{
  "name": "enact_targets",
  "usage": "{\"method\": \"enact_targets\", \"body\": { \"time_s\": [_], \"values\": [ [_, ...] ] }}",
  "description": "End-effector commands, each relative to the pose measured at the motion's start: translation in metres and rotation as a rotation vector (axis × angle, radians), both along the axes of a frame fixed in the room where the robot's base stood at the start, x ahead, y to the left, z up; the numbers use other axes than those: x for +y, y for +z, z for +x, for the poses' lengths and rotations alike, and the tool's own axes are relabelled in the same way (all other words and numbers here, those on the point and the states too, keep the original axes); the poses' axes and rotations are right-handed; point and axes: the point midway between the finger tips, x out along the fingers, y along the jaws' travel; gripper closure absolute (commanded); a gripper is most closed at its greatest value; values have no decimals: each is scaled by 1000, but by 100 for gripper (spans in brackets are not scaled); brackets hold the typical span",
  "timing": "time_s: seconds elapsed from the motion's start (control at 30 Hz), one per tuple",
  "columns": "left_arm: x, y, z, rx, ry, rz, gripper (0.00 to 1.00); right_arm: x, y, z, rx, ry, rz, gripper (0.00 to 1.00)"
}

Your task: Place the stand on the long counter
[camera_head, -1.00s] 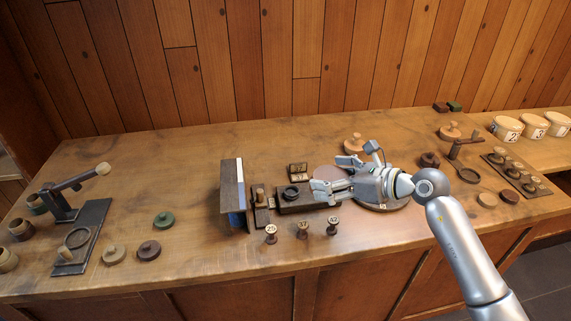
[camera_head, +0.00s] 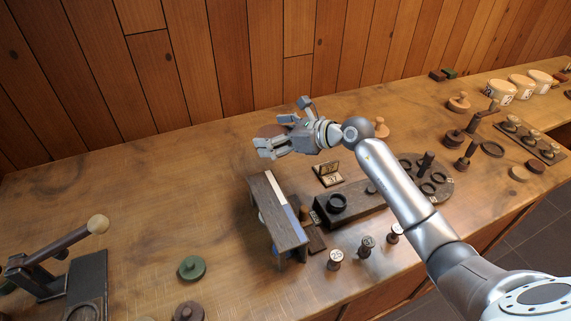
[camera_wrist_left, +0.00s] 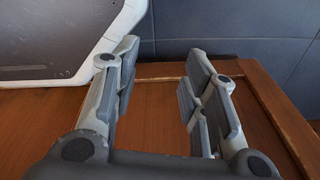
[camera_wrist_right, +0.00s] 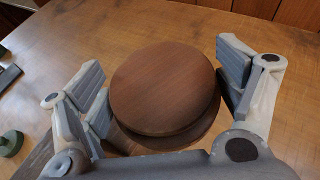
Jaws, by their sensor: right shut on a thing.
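The stand (camera_wrist_right: 165,88) is a round brown wooden piece with a flat disc top and a second rim below it. My right gripper (camera_head: 283,138) is shut on it, with fingers on both sides in the right wrist view (camera_wrist_right: 165,95). In the head view the stand (camera_head: 268,130) shows only partly behind the fingers. It is over the back part of the long counter (camera_head: 150,190); I cannot tell if it touches the wood. My left gripper (camera_wrist_left: 160,85) is open and empty in the left wrist view, and is out of the head view.
A small dark bench-like block (camera_head: 275,215) stands just in front of the right gripper. A green knobbed disc (camera_head: 192,268) lies at front left. The counter's back left is clear.

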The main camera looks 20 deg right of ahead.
Motion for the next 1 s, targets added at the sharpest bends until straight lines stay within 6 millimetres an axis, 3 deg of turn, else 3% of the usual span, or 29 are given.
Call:
{"method": "enact_targets", "body": {
  "time_s": [0.2, 0.37, 0.47, 0.63, 0.8, 1.0],
  "values": [
    [-24, 3, -33, 44, 1, -27, 60, 0, -41, -1, 5, -1, 5, 41],
    [-35, 2, -53, 72, -2, -40, 60, 0, -58, 0, 1, -1, 3, 41],
    [-32, 3, -52, 71, -2, -35, 60, 0, -69, -1, 4, -2, 3, 41],
    [-20, 4, -33, 46, 0, -23, 60, 0, -92, -1, 3, -1, 3, 41],
    [-18, 5, -18, 21, 4, -22, 60, -1, -97, -1, -1, -1, 0, 41],
    [-18, 3, -22, 27, 4, -21, 60, 0, -99, -1, -1, 0, 1, 41]
  ]
}}
